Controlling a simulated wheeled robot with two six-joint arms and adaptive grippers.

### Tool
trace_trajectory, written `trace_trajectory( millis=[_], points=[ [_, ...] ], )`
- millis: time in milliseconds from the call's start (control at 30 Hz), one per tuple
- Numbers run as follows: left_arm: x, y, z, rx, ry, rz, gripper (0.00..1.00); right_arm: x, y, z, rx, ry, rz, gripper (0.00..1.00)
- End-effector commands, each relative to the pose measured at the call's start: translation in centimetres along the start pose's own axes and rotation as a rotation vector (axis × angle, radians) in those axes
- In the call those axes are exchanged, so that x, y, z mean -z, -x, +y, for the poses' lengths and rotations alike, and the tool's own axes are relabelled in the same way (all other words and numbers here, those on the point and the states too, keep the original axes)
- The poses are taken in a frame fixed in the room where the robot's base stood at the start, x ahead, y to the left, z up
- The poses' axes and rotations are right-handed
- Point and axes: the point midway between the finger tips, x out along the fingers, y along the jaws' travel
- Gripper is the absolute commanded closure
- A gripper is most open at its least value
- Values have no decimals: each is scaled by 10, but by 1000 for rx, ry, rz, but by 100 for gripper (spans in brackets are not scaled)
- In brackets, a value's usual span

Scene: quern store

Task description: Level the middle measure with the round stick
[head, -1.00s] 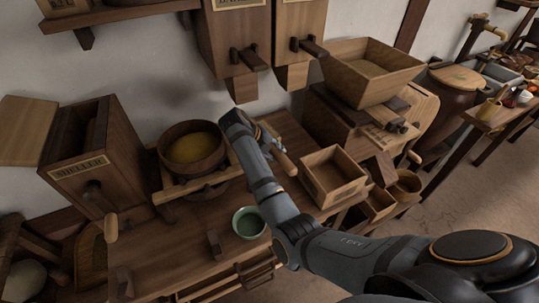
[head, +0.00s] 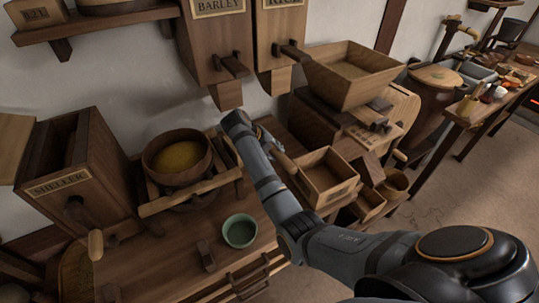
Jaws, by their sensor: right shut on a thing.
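My right arm reaches in from the lower right, and its wrist bends over the bench. My right gripper (head: 264,138) is mostly hidden behind the wrist. A short pale wooden rod (head: 281,157), which looks like the round stick, sticks out beside it, and the gripper is shut on it. An open square wooden box (head: 329,190) stands just right of the rod. A smaller open box (head: 369,207) and a round wooden tub (head: 397,182) are further right. I cannot tell which vessel is the middle measure. My left gripper is not in view.
A wooden bowl of yellow grain (head: 178,160) sits on a frame at left, near the sheller (head: 64,186). A green bowl (head: 239,231) stands on the bench. The barley bin (head: 217,50) and a wooden hopper (head: 357,80) are behind. The front bench (head: 170,255) has bare room.

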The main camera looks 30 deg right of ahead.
Motion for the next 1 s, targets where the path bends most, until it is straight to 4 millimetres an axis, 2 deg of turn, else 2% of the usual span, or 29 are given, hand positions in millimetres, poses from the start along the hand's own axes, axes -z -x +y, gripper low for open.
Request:
trace_trajectory(
  millis=[367, 1000],
  points=[
    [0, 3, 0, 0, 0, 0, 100, 0, 4, -2, 0, 0, -2, 100],
    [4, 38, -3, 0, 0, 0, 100, 0, 65, -1, -2, 1, -2, 100]
  ],
)
